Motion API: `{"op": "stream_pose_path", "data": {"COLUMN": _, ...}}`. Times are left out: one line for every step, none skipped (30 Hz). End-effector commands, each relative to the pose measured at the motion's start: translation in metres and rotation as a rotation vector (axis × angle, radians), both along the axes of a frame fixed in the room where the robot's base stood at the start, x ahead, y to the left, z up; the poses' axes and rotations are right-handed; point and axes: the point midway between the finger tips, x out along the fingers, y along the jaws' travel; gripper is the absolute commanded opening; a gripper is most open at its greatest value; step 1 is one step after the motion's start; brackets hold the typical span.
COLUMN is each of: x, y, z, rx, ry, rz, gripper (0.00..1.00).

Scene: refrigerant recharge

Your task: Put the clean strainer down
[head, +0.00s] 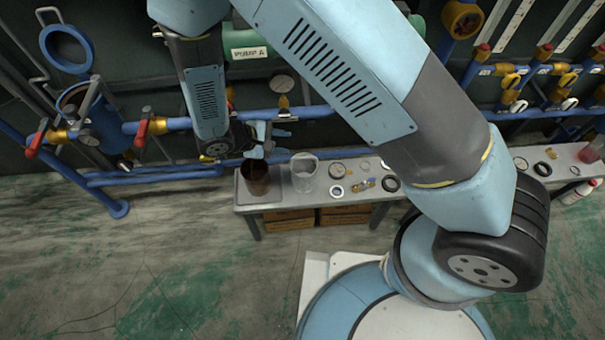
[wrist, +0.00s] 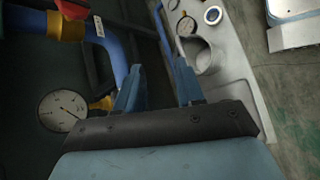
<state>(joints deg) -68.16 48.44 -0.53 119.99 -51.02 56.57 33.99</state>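A clear grey cup-shaped strainer (head: 304,172) stands upright on the bench (head: 350,206) in the head view; I take it as the clean one. A brown, dirty-looking strainer (head: 257,180) stands to its left in a shallow tray. My gripper (head: 284,127) is above and behind the two strainers, its fingers pointing right in the head view. In the wrist view my gripper (wrist: 158,75) has its fingers apart with nothing between them. A grey cup shape, likely the clean strainer (wrist: 207,52), shows beyond the right finger, apart from it.
A gauge (head: 337,170), rings (head: 390,184) and a small brass fitting (head: 367,184) lie right of the strainers. Blue pipes (head: 175,124) with red-handled valves run behind the bench. Boxes (head: 345,215) sit beneath it. Another bench (head: 560,162) stands at right.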

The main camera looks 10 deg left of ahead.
Motion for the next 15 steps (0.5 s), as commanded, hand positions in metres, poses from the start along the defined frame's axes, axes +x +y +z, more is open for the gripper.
{"op": "stream_pose_path", "data": {"x": -0.008, "y": 0.004, "z": -0.014, "rx": -0.022, "ry": -0.001, "rz": 0.033, "gripper": 0.38}}
{"op": "stream_pose_path", "data": {"x": -0.012, "y": 0.006, "z": -0.021, "rx": -0.031, "ry": -0.003, "rz": 0.05, "gripper": 0.38}}
{"op": "stream_pose_path", "data": {"x": -0.016, "y": 0.009, "z": -0.028, "rx": -0.042, "ry": -0.005, "rz": 0.071, "gripper": 0.38}}
{"op": "stream_pose_path", "data": {"x": -0.02, "y": 0.01, "z": -0.034, "rx": -0.049, "ry": -0.007, "rz": 0.083, "gripper": 0.38}}
{"op": "stream_pose_path", "data": {"x": -0.022, "y": 0.012, "z": -0.038, "rx": -0.055, "ry": -0.008, "rz": 0.094, "gripper": 0.38}}
{"op": "stream_pose_path", "data": {"x": -0.025, "y": 0.013, "z": -0.043, "rx": -0.062, "ry": -0.01, "rz": 0.107, "gripper": 0.38}}
{"op": "stream_pose_path", "data": {"x": -0.027, "y": 0.014, "z": -0.046, "rx": -0.065, "ry": -0.011, "rz": 0.116, "gripper": 0.38}}
{"op": "stream_pose_path", "data": {"x": -0.028, "y": 0.014, "z": -0.048, "rx": -0.069, "ry": -0.012, "rz": 0.121, "gripper": 0.38}}
{"op": "stream_pose_path", "data": {"x": -0.029, "y": 0.014, "z": -0.051, "rx": -0.073, "ry": -0.013, "rz": 0.127, "gripper": 0.38}}
{"op": "stream_pose_path", "data": {"x": -0.029, "y": 0.014, "z": -0.053, "rx": -0.075, "ry": -0.013, "rz": 0.13, "gripper": 0.38}}
{"op": "stream_pose_path", "data": {"x": -0.029, "y": 0.013, "z": -0.055, "rx": -0.076, "ry": -0.013, "rz": 0.132, "gripper": 0.38}}
{"op": "stream_pose_path", "data": {"x": -0.027, "y": 0.011, "z": -0.057, "rx": -0.078, "ry": -0.013, "rz": 0.134, "gripper": 0.38}}
{"op": "stream_pose_path", "data": {"x": -0.025, "y": 0.009, "z": -0.059, "rx": -0.078, "ry": -0.014, "rz": 0.135, "gripper": 0.38}}
{"op": "stream_pose_path", "data": {"x": -0.023, "y": 0.007, "z": -0.062, "rx": -0.078, "ry": -0.014, "rz": 0.135, "gripper": 0.38}}
{"op": "stream_pose_path", "data": {"x": -0.02, "y": 0.003, "z": -0.065, "rx": -0.077, "ry": -0.014, "rz": 0.134, "gripper": 0.38}}
